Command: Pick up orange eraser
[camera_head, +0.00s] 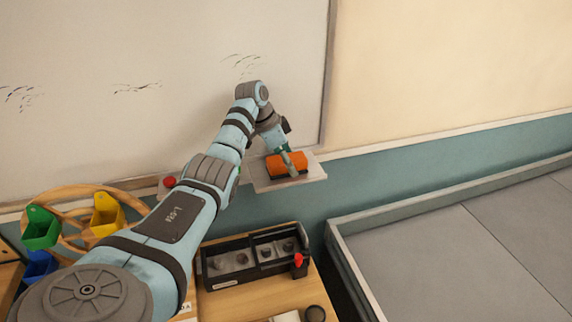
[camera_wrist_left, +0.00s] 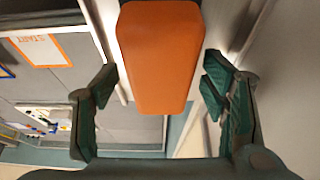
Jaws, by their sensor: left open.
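The orange eraser (camera_head: 288,164) lies on a small pale ledge (camera_head: 273,183) below the whiteboard in the head view. My left gripper (camera_head: 286,160) reaches down to it from above and partly covers it. In the left wrist view the eraser (camera_wrist_left: 160,60) is large at top centre, between the two green fingers of my left gripper (camera_wrist_left: 158,98). The fingers stand open, with a visible gap on each side of the eraser. My right gripper is in neither view.
A whiteboard (camera_head: 130,90) with faint marks stands behind the ledge. A red round object (camera_head: 169,182) sits left of it. Below are a black tray (camera_head: 240,262) on a wooden table and green (camera_head: 41,228) and yellow (camera_head: 107,214) bins. A grey walled floor area (camera_head: 480,245) lies right.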

